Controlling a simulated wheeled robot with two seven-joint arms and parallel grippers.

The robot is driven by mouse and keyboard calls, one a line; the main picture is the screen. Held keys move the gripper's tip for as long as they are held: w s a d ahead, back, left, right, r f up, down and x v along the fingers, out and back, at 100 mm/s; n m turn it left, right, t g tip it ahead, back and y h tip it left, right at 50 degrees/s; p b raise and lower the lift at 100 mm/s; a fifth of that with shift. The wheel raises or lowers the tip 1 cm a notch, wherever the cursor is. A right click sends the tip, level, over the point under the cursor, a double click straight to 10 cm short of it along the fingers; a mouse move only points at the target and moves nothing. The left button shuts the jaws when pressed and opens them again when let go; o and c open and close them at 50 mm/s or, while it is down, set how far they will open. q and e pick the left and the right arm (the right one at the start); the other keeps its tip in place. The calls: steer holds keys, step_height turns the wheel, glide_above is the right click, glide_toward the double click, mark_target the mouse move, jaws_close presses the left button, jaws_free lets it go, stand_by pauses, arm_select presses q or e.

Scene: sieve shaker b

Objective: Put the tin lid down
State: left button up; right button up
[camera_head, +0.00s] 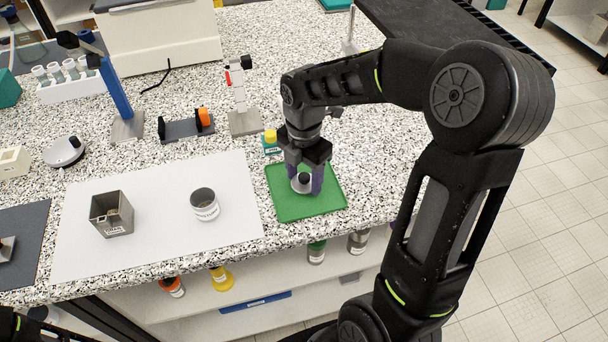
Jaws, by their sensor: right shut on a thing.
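My right gripper (306,180) points down over the green mat (325,204) at the right of the counter. It is shut on the tin lid (302,187), a round grey lid with a dark knob, partly covered by the fingers. The lid is over or on the mat; I cannot tell whether it touches. An open round tin (205,205) with a pale label stands on the white sheet (160,235). My left gripper is not in view; only a dark bit of what may be my left arm shows at the lower left corner.
A square grey container (112,214) stands on the sheet's left part. A small green box with a yellow top (271,139) stands just behind the mat. A stand with a red part (242,100) is behind it. The counter's front edge lies close in front of the mat.

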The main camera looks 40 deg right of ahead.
mark_target(304, 176)
steer(key=shift+f, duration=0.2)
steer(key=o, duration=1.3)
step_height(304, 176, up, 12)
steer(key=shift+r+b, duration=0.25)
steer(key=shift+b, duration=0.05)
